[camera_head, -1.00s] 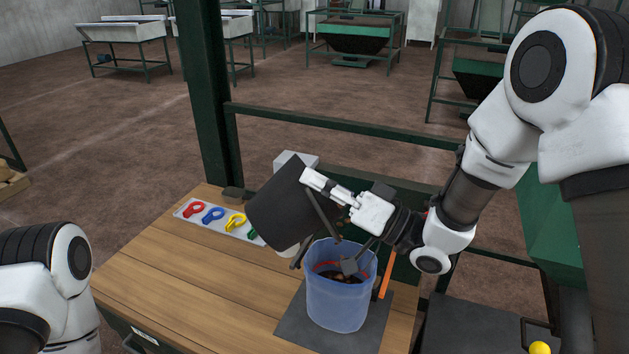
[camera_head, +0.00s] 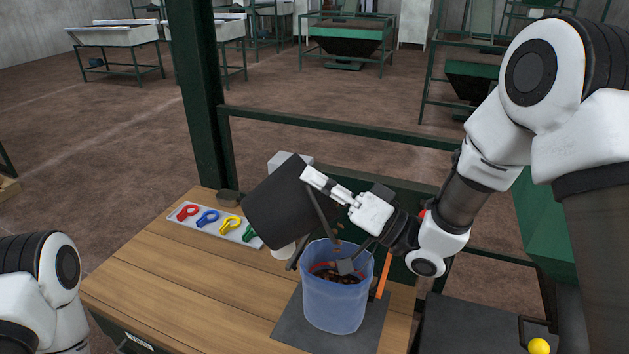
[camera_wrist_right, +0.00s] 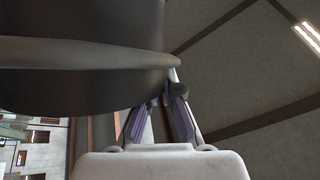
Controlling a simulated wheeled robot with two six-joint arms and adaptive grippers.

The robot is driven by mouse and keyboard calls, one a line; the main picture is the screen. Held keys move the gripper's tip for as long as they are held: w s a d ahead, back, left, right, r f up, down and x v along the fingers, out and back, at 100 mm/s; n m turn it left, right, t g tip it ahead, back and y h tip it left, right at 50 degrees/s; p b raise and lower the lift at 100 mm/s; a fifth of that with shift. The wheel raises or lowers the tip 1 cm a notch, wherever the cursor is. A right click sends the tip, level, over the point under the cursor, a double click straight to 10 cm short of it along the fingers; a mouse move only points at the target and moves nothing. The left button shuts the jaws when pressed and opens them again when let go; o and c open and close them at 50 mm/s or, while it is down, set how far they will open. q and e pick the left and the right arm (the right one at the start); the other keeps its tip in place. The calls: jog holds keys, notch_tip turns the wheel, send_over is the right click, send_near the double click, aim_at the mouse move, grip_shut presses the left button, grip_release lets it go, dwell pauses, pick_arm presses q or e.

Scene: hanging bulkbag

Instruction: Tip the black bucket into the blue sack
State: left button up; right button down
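The black bucket (camera_head: 287,203) is tilted steeply above and to the left of the blue sack (camera_head: 335,298), its lower end close to the sack's far left rim. The sack is translucent, stands open at the top and has dark brown pieces inside. My right gripper (camera_head: 322,200) is shut on the bucket, at its right side. In the right wrist view the bucket (camera_wrist_right: 85,75) fills the upper left, against the gripper's fingers (camera_wrist_right: 160,112). The bucket's inside is hidden. Only part of my left arm shows at the lower left; its gripper is out of view.
The sack stands on a dark mat (camera_head: 290,325) on a wooden table (camera_head: 180,270). A tray (camera_head: 186,224) with coloured clips lies behind, and a white box (camera_head: 282,158) is behind the bucket. A green post (camera_head: 200,100) and rail (camera_head: 330,129) border the table. An orange strip (camera_head: 383,275) is right of the sack.

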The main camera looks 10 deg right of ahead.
aim_at(259, 235)
jog(key=shift+w+d+f+m+t+b, duration=0.2)
jog(key=shift+w+d+m+t+b, duration=0.1)
jog(key=shift+w+d+m+b, duration=0.15)
dwell(0.4)
jog(key=shift+s+a, duration=0.1)
jog(key=shift+a, duration=0.05)
